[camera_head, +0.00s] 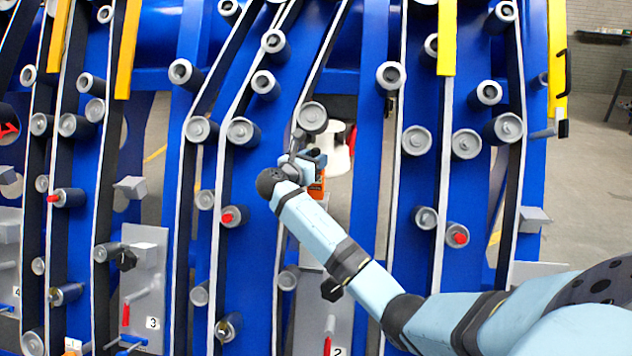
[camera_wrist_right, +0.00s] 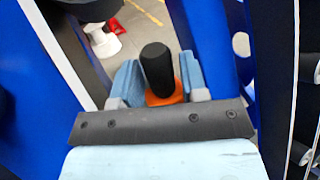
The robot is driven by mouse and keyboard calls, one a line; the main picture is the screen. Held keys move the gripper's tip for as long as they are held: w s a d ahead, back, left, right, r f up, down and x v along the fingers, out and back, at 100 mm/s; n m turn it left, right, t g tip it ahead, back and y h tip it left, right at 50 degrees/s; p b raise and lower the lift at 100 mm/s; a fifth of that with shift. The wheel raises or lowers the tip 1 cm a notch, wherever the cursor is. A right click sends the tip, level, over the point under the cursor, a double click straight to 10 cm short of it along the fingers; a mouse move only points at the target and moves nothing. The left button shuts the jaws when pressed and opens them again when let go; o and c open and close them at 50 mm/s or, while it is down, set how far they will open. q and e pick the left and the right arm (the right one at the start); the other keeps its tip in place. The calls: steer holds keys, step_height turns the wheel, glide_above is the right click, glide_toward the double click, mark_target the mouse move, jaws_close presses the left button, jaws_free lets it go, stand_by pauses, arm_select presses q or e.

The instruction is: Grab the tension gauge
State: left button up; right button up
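The tension gauge, an orange body with a black cylindrical handle, shows in the right wrist view (camera_wrist_right: 159,70) between my right gripper's two light blue fingers (camera_wrist_right: 160,82). The fingers lie close on both sides of its orange part and appear shut on it. In the head view my right gripper (camera_head: 312,162) is at the middle of the blue frame, below a grey roller. A small orange part of the gauge (camera_head: 317,187) shows just beneath it. The rest of the gauge is hidden by the gripper and wrist. My left gripper is not in view.
The blue chassis (camera_head: 374,130) with black belts and several grey rollers (camera_head: 312,117) surrounds the gripper closely. Grey plates numbered 2 and 3 (camera_head: 145,265) stand low. A white object (camera_head: 338,150) is behind the opening. Open floor (camera_head: 590,180) shows at the right.

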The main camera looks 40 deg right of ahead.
jaws_close()
steer(key=shift+r, duration=0.1)
